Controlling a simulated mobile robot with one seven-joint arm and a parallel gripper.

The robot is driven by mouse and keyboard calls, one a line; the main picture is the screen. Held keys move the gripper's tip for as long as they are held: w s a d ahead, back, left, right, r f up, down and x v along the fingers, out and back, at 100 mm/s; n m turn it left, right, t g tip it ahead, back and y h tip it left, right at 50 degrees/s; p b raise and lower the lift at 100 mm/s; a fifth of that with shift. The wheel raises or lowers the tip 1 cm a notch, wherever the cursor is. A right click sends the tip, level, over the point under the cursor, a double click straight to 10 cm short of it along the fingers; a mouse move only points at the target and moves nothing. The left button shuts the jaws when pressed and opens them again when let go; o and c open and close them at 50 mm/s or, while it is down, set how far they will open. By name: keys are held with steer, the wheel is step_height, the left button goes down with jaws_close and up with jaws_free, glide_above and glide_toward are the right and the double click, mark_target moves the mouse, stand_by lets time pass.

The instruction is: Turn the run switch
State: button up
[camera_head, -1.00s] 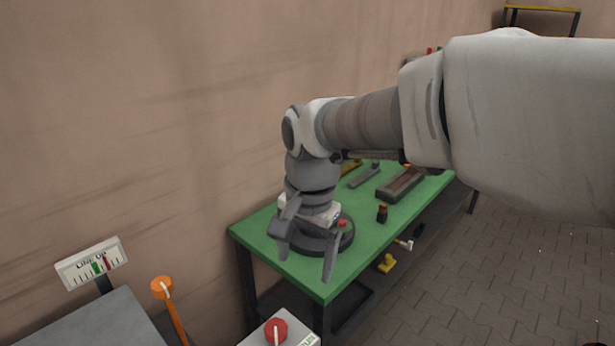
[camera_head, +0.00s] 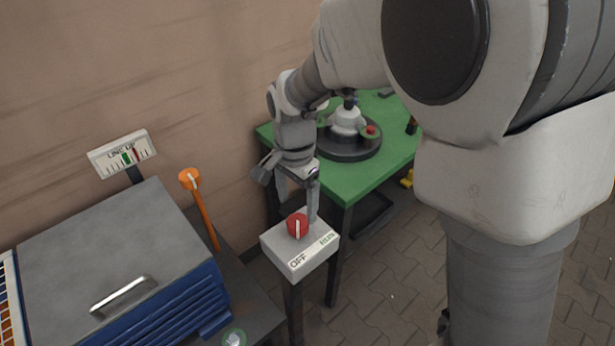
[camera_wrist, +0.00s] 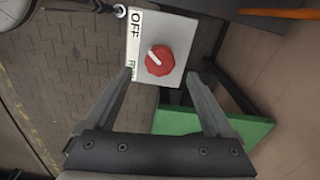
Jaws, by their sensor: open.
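The run switch is a red round knob (camera_head: 297,226) with a white pointer bar, on top of a light grey box (camera_head: 291,261) on a dark post. The box front reads OFF at left and a green word, likely RUN, at right. In the wrist view the knob (camera_wrist: 160,60) lies ahead of the fingertips, roughly centred between them, its pointer slanting toward the OFF side. My gripper (camera_head: 297,196) points down just above and behind the box. Its two fingers (camera_wrist: 163,75) are spread apart with nothing between them; I cannot tell whether either touches the box.
A green table (camera_head: 356,180) with a round dark fixture (camera_head: 350,147) stands behind and right of the box. At left are a grey-topped blue cabinet (camera_head: 110,260), an orange lever (camera_head: 203,208) and a LINE UP gauge (camera_head: 122,154). Paved floor (camera_head: 385,285) is open at right.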

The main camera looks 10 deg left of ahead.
mark_target(298, 221)
step_height(298, 221, down, 6)
steer(key=shift+f+b, duration=0.1)
steer(key=shift+b, duration=0.25)
steer(key=shift+c, duration=0.3)
steer(key=c, duration=1.3)
